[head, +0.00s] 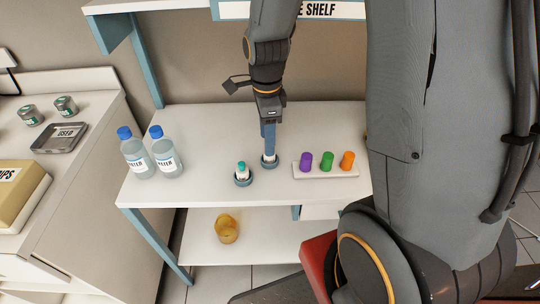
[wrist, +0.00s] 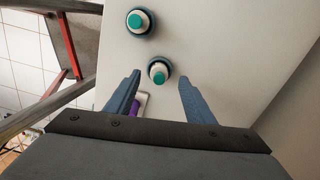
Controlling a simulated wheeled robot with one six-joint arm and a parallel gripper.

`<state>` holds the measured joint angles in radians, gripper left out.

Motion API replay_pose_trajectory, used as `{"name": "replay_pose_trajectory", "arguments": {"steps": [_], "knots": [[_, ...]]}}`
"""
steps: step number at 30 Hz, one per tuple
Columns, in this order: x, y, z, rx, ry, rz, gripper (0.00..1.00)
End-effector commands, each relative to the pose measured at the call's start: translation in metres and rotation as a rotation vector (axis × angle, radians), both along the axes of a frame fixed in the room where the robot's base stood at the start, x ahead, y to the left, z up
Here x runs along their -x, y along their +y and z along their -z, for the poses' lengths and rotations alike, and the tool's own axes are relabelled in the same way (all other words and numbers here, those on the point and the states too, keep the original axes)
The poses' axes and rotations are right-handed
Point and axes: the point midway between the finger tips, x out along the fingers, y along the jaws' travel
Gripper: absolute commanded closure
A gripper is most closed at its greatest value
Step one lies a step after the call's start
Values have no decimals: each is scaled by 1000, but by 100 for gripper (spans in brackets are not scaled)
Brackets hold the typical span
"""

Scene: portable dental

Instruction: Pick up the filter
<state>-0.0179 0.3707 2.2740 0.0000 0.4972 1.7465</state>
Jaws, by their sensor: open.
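Two small white pieces with teal tops stand upright in dark blue-grey round holders on the white shelf; which one is the filter I cannot tell. One piece (head: 242,168) is at the left and also shows at the top of the wrist view (wrist: 137,21). The other piece (head: 269,157) is under my gripper (head: 268,148), mostly hidden by the fingers in the head view. In the wrist view this second piece (wrist: 158,72) lies between the open fingertips of my gripper (wrist: 160,80), slightly ahead of them, with a gap on each side.
A white rack (head: 325,170) with purple, green and orange cylinders stands close at the right. Two water bottles (head: 166,152) stand at the left. An amber cup (head: 226,229) is on the lower shelf. A side counter holds small jars and a metal "USED" tray (head: 60,137).

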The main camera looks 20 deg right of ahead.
Motion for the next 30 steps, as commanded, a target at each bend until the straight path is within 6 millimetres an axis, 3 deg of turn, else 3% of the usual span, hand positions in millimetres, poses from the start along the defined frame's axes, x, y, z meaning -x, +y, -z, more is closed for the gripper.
{"name": "replay_pose_trajectory", "arguments": {"steps": [13, 24, 30], "knots": [[2, -5, 46, 0, 2, -1, 51], [1, -5, 53, 0, -1, -2, 51], [1, -5, 53, 0, 0, -2, 83]]}}
